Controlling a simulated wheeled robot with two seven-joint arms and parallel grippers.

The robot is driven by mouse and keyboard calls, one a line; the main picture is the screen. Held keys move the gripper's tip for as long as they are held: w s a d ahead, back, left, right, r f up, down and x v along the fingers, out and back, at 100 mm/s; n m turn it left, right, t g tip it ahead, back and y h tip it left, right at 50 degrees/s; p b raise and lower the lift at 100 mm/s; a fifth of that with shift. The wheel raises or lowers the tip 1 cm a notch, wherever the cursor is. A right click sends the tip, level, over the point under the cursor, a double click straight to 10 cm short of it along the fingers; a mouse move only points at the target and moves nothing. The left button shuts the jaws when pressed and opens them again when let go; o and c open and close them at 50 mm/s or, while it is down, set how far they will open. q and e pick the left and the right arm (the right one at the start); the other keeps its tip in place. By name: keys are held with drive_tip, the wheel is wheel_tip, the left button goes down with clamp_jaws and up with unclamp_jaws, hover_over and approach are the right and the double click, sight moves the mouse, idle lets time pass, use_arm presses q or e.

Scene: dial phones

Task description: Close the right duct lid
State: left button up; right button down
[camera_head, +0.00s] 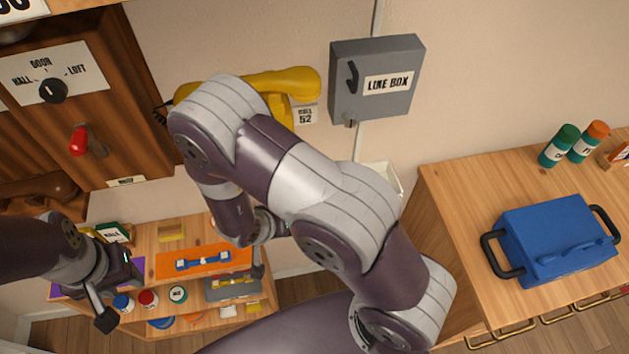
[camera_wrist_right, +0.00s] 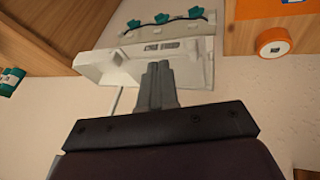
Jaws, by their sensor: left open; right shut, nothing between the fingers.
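A white duct (camera_wrist_right: 200,70) is on the wall in the right wrist view, with a dark cable and several teal clips in its open channel. A pale lid panel (camera_wrist_right: 100,70) stands out from it, open. My right gripper (camera_wrist_right: 158,68) is shut and empty, its fingertips in front of the panel and duct; I cannot tell whether they touch. In the head view, a pale piece of what looks like the duct (camera_head: 388,172) shows behind my right arm, which hides the rest. My left gripper (camera_head: 122,292) is open and empty at the lower left, beside the shelf.
A grey line box (camera_head: 375,80) and yellow phone (camera_head: 290,82) are on the wall. A blue case (camera_head: 558,240) stands on the right wooden counter (camera_head: 455,195). The low shelf (camera_head: 145,238) holds an orange mat and several jars. An orange roll (camera_wrist_right: 273,42) is near the duct.

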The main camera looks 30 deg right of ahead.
drive_tip(key=w+d+f+h, duration=0.1)
drive_tip(key=d+f, duration=0.5)
drive_tip(key=d, duration=0.6)
drive_tip(key=shift+w+h, duration=0.4)
use_arm(q)
drive_tip(key=shift+s, duration=0.15)
use_arm(e)
drive_tip(key=shift+d, duration=0.1)
